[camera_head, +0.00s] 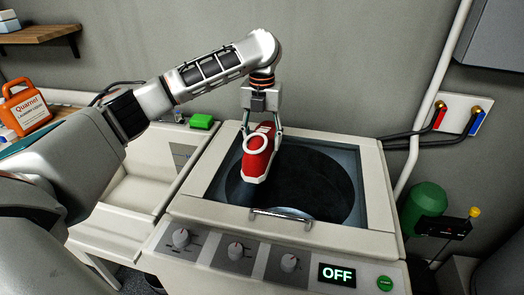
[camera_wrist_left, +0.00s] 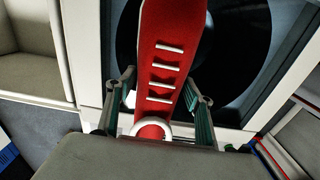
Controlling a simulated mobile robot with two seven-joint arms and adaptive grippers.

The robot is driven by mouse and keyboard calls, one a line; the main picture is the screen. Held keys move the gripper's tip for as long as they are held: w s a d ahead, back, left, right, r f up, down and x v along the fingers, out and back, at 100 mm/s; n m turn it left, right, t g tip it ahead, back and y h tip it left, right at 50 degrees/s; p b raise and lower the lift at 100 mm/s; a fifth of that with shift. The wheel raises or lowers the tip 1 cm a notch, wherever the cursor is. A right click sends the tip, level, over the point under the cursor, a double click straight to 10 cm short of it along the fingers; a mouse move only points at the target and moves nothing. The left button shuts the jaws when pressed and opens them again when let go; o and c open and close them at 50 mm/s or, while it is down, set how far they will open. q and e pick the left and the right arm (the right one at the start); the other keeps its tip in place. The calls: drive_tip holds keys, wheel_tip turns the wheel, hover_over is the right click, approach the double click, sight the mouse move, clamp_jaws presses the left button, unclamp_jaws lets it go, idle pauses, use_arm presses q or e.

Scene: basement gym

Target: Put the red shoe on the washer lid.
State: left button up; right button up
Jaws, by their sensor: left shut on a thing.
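The red shoe (camera_head: 257,164) has a white sole edge and a white ring at its opening. My left gripper (camera_head: 262,133) reaches down from above and is shut on the shoe, with a finger on each side of it. In the left wrist view the shoe (camera_wrist_left: 164,70) shows its red upper with white lace bars between the fingers (camera_wrist_left: 158,112). The shoe is over the left part of the washer lid (camera_head: 314,190), a dark round window in a grey frame with a handle at the front. I cannot tell whether the shoe touches the lid. My right gripper is not in view.
The washer's front panel (camera_head: 210,250) has several knobs and an OFF display (camera_head: 337,275). An orange jug (camera_head: 25,106) and a green block (camera_head: 201,121) are at the left. A green tank (camera_head: 425,203) and pipes are at the right. The lid's right half is clear.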

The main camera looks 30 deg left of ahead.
use_arm(q)
drive_tip(key=shift+f, duration=2.1)
drive_tip(key=shift+f, duration=0.1)
drive_tip(key=o, duration=1.3)
wheel_tip(320, 180, up, 12)
drive_tip(key=shift+r, duration=0.1)
